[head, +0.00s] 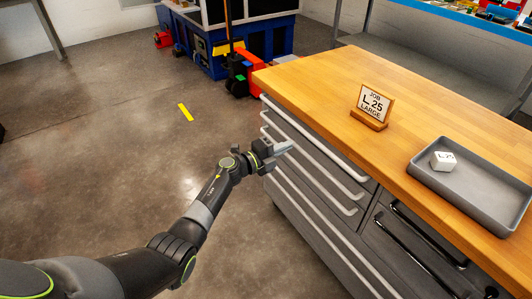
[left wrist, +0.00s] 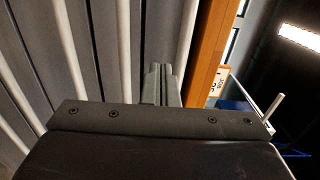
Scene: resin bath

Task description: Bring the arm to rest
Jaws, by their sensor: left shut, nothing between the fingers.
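My left arm reaches in from the left in the head view. Its gripper (head: 284,149) is beside the drawer front of the workbench, near the upper drawer handles. The gripper is shut and empty. In the left wrist view, the shut fingers (left wrist: 162,85) point toward the grey drawer fronts and pale bar handles. I cannot tell whether the fingers touch a handle. My right gripper is not in view.
The wooden bench top (head: 315,85) holds a sign reading "JOB L 25 LARGE" (head: 373,106) and a grey tray (head: 480,198) with a white labelled block (head: 443,161). A blue machine (head: 270,40) stands behind.

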